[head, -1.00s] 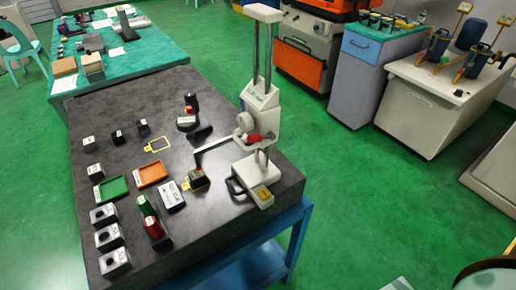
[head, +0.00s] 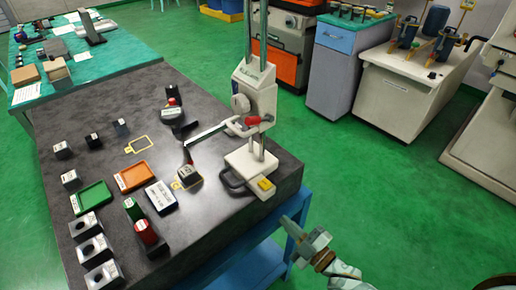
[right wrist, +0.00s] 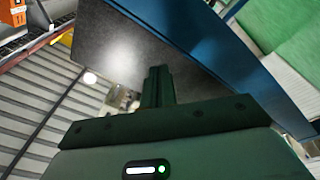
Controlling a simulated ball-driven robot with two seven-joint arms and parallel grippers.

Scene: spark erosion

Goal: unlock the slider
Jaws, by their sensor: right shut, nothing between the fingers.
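The height gauge stands on the dark granite plate. Its slider (head: 254,92) sits on twin columns (head: 256,35) above a pale base (head: 250,169). A red knob (head: 252,120) is on the slider's front, and a thin arm (head: 207,134) reaches left from it. Whether the slider is locked cannot be told. My right gripper (head: 288,223) is in front of and below the gauge, by the plate's near right edge, apart from it. Its fingers (right wrist: 157,85) are together and empty in the right wrist view. My left gripper is not in view.
The granite plate (head: 190,235) rests on a blue stand (head: 293,215), whose frame also shows in the right wrist view (right wrist: 235,75). Green and orange trays (head: 92,198), several dark blocks and red and green cylinders lie left of the gauge. Green floor is open to the right.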

